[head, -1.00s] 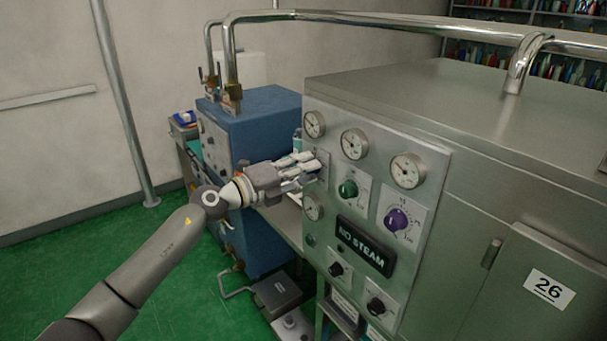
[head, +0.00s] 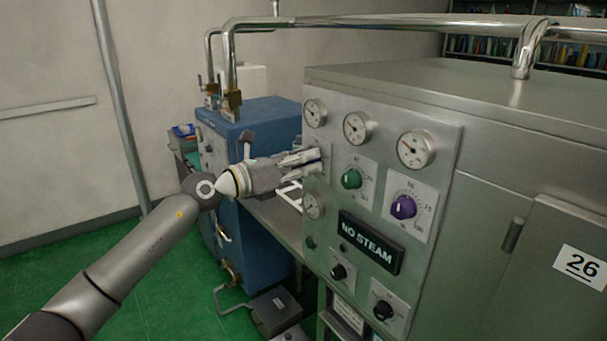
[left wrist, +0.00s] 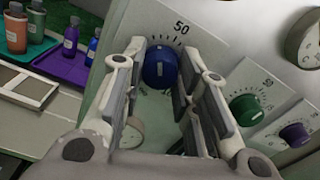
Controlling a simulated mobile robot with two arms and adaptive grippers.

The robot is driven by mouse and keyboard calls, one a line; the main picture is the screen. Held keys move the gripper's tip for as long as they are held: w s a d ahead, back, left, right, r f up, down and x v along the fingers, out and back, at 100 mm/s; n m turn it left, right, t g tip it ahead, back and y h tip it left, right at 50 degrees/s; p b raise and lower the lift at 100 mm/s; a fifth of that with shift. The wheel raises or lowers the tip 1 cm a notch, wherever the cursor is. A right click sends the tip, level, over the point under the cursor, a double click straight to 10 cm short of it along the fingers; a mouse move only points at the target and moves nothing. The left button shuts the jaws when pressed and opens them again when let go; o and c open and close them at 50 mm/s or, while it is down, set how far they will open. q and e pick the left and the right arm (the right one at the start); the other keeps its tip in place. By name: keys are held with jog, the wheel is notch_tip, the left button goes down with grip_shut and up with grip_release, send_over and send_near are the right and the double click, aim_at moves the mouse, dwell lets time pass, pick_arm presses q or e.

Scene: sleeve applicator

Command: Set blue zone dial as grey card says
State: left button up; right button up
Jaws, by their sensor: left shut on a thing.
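The blue dial (left wrist: 160,68) sits on a pale scale plate with "50" at its top, on the steel machine's front panel. My left gripper (left wrist: 165,85) has a finger on each side of the dial and is shut on it. A pale mark shows on the knob, but its exact reading is unclear. In the head view my left gripper (head: 322,160) reaches the panel from the left and hides the blue dial. I cannot make out a grey card in either view. My right gripper is not in view.
A green dial (head: 351,179) and a purple dial (head: 403,207) sit right of the gripper, with round gauges (head: 415,150) above. A "NO STEAM" sign (head: 369,243) and black knobs are below. A blue cabinet (head: 262,135) stands behind the left arm. Bottles (left wrist: 70,35) stand on trays.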

pick_arm(q)
jog(key=m+b, duration=0.3)
jog(key=shift+f+b, duration=0.15)
jog(key=shift+b, duration=0.15)
jog(key=shift+r+m+b, duration=0.2)
jog(key=shift+m+b, duration=1)
jog(key=shift+m, duration=0.2)
jog(key=shift+c, duration=0.2)
jog(key=shift+r, duration=0.1)
jog(key=o, duration=1.1)
jog(key=shift+c, duration=0.2)
